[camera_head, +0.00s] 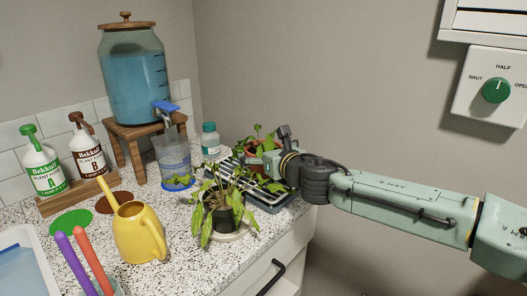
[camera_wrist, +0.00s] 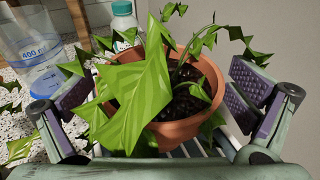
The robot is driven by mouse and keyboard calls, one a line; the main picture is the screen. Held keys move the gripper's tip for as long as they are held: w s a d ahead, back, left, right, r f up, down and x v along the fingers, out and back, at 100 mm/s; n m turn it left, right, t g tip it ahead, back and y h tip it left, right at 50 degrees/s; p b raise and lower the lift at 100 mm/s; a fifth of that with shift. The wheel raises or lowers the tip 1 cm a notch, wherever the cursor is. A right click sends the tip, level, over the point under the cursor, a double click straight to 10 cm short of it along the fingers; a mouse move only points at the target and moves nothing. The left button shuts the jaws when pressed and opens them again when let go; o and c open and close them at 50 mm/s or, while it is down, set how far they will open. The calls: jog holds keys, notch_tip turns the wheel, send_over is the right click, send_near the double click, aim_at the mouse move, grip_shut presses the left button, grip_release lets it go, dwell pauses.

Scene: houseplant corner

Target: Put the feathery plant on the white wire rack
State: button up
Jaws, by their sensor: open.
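A plant with pointed, lobed green leaves stands in a terracotta pot (camera_head: 250,151) at the back of the counter. The same terracotta pot (camera_wrist: 172,133) fills the middle of the wrist view. My gripper (camera_head: 268,160) is at this pot; in the wrist view my open gripper (camera_wrist: 163,105) has one purple-padded finger on each side of it. A rack with pale wires over a dark tray (camera_head: 277,196) lies under and in front of the pot. A second plant with drooping leaves stands in a dark pot (camera_head: 222,216). I cannot tell which plant is the feathery one.
The dark pot stands on a pale saucer (camera_head: 238,235) in front of the rack. A measuring beaker (camera_head: 173,156), a teal-capped bottle (camera_head: 210,141) and a water dispenser (camera_head: 134,80) are further left. A yellow watering can (camera_head: 138,232) stands nearer the front.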

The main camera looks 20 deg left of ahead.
jog(key=shift+r, duration=0.15)
jog(key=b+v, duration=0.2)
jog(key=v, duration=1)
